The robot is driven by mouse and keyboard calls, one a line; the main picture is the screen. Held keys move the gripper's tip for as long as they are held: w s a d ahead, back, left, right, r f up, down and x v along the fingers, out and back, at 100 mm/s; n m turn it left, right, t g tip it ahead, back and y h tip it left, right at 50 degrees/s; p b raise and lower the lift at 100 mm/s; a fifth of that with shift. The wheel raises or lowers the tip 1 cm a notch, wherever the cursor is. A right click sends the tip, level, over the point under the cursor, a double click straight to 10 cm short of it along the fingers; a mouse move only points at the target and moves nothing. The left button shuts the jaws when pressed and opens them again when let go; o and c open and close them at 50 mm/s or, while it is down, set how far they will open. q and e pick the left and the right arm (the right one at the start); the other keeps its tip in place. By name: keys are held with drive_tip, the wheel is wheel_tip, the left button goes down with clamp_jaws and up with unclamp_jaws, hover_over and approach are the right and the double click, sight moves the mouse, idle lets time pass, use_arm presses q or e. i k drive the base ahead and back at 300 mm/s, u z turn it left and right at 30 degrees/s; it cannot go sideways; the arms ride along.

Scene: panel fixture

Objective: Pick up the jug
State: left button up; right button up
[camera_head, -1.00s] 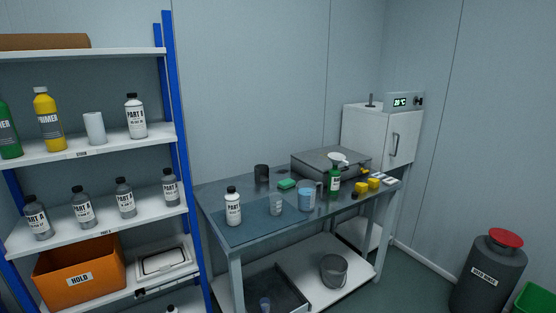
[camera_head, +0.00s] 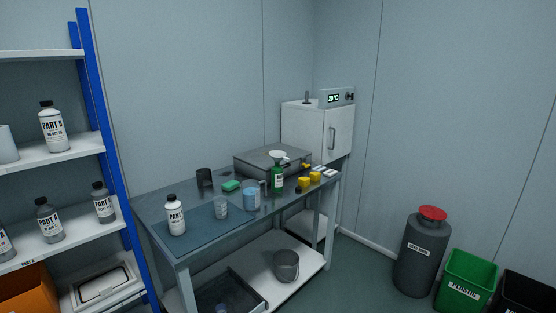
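A clear jug (camera_head: 251,195) with a bluish tint stands upright on the metal table (camera_head: 190,255), right of the middle of its top. A smaller clear cup (camera_head: 221,207) stands to its left and a green bottle (camera_head: 277,178) with a white top stands close to its right. Neither of my grippers is in view, and nothing is touching the jug from my side.
A white bottle (camera_head: 175,216) stands on the blue mat at the table's left. A grey case (camera_head: 262,161), a dark cup (camera_head: 204,177) and a green sponge (camera_head: 231,186) are behind. A shelf rack (camera_head: 105,150) stands left; bins (camera_head: 467,279) stand right.

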sight(250, 189)
drive_tip(key=z, duration=0.4)
drive_tip(key=i, duration=0.4)
drive_tip(key=z, duration=1.25)
drive_tip(key=i, duration=1.65)
drive_tip(key=u, duration=0.15)
